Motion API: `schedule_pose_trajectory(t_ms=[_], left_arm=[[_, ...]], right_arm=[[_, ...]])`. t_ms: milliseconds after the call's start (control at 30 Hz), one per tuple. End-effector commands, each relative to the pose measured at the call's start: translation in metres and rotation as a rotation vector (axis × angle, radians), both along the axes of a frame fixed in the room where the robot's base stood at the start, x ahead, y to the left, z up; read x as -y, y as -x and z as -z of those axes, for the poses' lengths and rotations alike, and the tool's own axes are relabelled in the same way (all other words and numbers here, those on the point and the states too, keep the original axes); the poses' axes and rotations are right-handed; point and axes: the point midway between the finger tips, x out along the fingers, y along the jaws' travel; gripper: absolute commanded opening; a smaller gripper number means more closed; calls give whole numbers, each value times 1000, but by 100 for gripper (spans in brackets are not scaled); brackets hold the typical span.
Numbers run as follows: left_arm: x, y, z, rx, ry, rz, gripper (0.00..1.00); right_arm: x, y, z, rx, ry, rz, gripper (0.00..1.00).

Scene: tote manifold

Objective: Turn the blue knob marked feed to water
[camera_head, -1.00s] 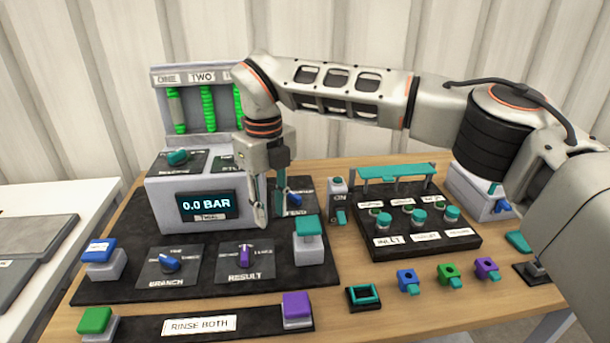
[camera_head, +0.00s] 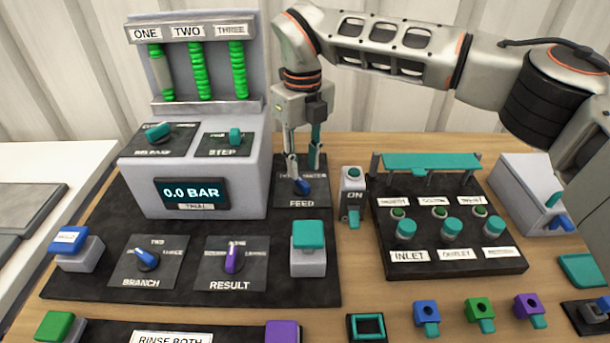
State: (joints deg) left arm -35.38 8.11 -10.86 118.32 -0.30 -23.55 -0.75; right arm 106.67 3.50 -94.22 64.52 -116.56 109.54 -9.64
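The blue feed knob (camera_head: 303,185) sits on a dark plate (camera_head: 300,202) labelled FEED, right of the pressure display. Its pointer slants toward the upper left. The small markings above it are partly covered by my gripper and hard to read. My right gripper (camera_head: 303,169) points down just above and behind the knob, with its fingers apart, one to each side. Nothing is held between them, and I cannot tell whether either finger touches the knob. My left gripper is not in view.
A grey console (camera_head: 205,180) reading 0.0 BAR stands left of the gripper. A white ON switch box (camera_head: 352,190) is close on the right. A teal button (camera_head: 308,235) stands in front. The valve panel (camera_head: 450,262) with a teal bar lies farther right.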

Motion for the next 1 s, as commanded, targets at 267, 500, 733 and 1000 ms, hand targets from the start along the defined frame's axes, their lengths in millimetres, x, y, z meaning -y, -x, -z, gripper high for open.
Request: schedule_pose_trajectory(t_ms=[267,500,733,1000], left_arm=[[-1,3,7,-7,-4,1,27],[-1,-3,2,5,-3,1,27],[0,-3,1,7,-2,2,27],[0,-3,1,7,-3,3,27]], right_arm=[[0,0,42,-4,0,0,27],[0,0,50,0,0,1,27],[0,0,50,0,0,1,17],[0,0,49,-1,1,2,0]])
